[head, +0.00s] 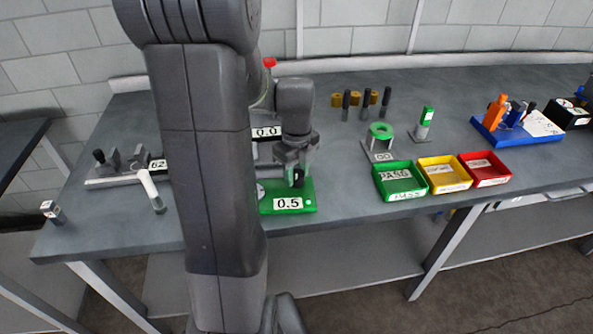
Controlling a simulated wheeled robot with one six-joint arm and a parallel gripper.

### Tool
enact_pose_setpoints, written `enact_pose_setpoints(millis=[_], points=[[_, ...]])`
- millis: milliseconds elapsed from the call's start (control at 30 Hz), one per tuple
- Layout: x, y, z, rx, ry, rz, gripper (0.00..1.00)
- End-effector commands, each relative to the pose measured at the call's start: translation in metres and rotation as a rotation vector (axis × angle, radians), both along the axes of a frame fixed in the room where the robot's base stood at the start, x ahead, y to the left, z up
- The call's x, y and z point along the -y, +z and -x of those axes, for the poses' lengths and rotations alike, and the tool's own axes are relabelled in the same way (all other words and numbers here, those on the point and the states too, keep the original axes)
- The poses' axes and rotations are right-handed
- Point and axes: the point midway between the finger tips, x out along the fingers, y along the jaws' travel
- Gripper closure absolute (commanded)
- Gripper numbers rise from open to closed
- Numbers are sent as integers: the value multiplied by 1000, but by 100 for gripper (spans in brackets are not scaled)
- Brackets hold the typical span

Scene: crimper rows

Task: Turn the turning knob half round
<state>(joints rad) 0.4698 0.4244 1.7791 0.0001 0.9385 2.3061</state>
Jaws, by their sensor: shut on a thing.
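The black turning knob (298,180) sits on a green base (311,203) with a white label reading 0.5, near the front edge of the bench. My gripper (297,170) points down over the knob and is shut on it. The jaws hide the upper part of the knob. My arm hides the left end of the green base, so any mark on the knob's turn cannot be read.
Green (400,194), yellow (444,187) and red (486,180) trays stand to the right. A clamp fixture (125,180) and a white-handled tool (151,190) lie left. A blue-based device (518,139) stands far right.

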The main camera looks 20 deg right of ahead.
Motion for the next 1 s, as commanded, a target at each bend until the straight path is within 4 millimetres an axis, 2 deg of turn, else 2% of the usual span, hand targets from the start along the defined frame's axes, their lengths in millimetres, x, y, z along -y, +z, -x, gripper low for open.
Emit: enact_pose_setpoints(millis=[33, 100, 133, 400, 533, 667, 1000], points=[[1, 2, -1, 4, 1, 3, 57], [1, 1, -1, 3, 1, 3, 43], [1, 1, -1, 3, 1, 2, 41], [0, 1, 0, 2, 1, 2, 41], [1, 11, -1, 3, 1, 2, 41], [1, 34, -1, 6, 1, 3, 41], [1, 109, -1, 6, 1, 3, 41]])
